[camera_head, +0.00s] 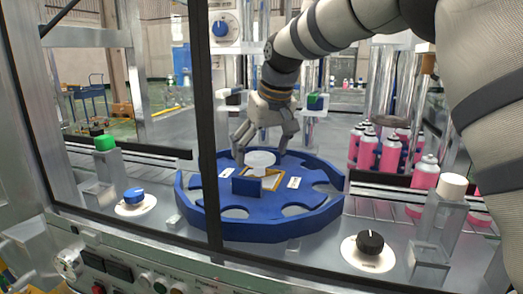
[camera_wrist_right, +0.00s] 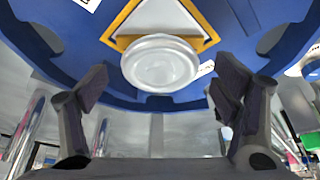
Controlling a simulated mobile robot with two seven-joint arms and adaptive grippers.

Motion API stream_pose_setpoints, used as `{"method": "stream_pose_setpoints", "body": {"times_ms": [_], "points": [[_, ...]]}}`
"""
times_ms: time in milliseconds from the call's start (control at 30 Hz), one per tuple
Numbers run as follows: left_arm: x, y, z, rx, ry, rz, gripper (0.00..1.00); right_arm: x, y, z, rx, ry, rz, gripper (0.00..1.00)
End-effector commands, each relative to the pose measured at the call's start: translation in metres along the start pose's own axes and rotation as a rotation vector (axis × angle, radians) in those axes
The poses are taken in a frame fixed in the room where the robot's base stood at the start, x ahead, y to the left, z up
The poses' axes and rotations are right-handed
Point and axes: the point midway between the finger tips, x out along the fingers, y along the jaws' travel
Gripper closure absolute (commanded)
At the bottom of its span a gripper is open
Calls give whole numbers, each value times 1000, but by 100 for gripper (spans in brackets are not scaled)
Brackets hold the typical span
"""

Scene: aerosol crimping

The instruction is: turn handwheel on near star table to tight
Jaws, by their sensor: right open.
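The near star table (camera_head: 268,231) is a blue disc with rounded notches and a raised rim, in the middle of the head view. A white round handwheel (camera_head: 261,158) is at its centre, by a yellow-edged plate. In the right wrist view the handwheel (camera_wrist_right: 160,62) shows large at the top, in front of the yellow triangle. My right gripper (camera_head: 262,150) reaches down over the table from the upper right. Its two fingers (camera_wrist_right: 161,82) are spread wide, one each side of the handwheel, with gaps and no contact visible. My left gripper is not in view.
Several pink cans (camera_head: 366,152) stand to the right of the table. A black knob (camera_head: 370,243) and a blue knob (camera_head: 134,196) sit on the front deck. A dark upright frame bar (camera_head: 206,130) crosses the view. A blue block (camera_head: 246,187) stands on the table.

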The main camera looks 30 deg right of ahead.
Motion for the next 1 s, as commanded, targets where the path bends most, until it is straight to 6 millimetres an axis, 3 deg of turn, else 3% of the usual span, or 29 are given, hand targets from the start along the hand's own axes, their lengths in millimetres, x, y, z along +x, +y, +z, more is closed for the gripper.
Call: {"method": "stream_pose_setpoints", "body": {"times_ms": [67,200,300,667,1000], "points": [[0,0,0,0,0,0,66,0,0,0,0,0,0,18],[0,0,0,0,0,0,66,0,0,0,0,-1,0,50],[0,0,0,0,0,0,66,0,0,0,0,-1,0,66],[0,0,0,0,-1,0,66,0,-1,0,49,-2,22,66],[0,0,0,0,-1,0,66,1,-3,0,279,-2,121,66]]}}
